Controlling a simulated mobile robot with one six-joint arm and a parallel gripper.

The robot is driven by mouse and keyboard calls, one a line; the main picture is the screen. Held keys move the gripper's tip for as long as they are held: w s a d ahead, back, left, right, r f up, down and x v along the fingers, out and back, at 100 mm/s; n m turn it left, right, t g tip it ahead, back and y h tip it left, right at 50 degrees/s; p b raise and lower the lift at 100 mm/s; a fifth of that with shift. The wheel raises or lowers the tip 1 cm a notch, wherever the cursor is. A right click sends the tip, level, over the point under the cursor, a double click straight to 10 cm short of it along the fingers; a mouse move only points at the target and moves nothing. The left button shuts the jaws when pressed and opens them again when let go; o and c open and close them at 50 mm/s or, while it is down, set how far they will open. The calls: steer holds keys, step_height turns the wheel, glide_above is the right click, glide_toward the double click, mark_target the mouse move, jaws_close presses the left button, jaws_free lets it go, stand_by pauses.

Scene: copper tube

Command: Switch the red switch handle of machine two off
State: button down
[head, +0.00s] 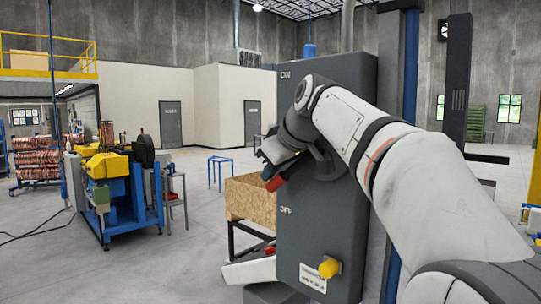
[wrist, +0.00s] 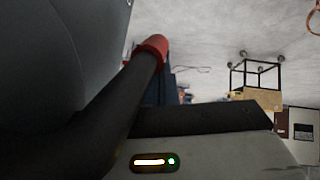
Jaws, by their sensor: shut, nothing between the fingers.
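A dark grey switch cabinet (head: 322,215) stands at centre in the head view, with an ON label near its top and an OFF label lower down. A switch handle's red tip (head: 275,183) shows at the cabinet's left edge, between the two labels. In the wrist view the handle is a dark lever with a red end (wrist: 152,47), slanting close in front of the camera. My gripper (head: 264,158) is shut and empty, beside and just above the red tip. My wrist covers part of the lever, and I cannot tell whether they touch.
A yellow knob (head: 329,268) and a small label plate (head: 313,278) are low on the cabinet. A wooden crate (head: 247,198) stands behind it to the left. A blue and yellow machine (head: 112,185) is farther left. Open floor lies between.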

step_height(320, 180, up, 13)
steer(key=a+p, duration=0.2)
steer(key=p, duration=0.2)
steer(key=shift+s+a+f, duration=0.15)
steer(key=shift+s+a, duration=0.05)
steer(key=shift+a, duration=0.05)
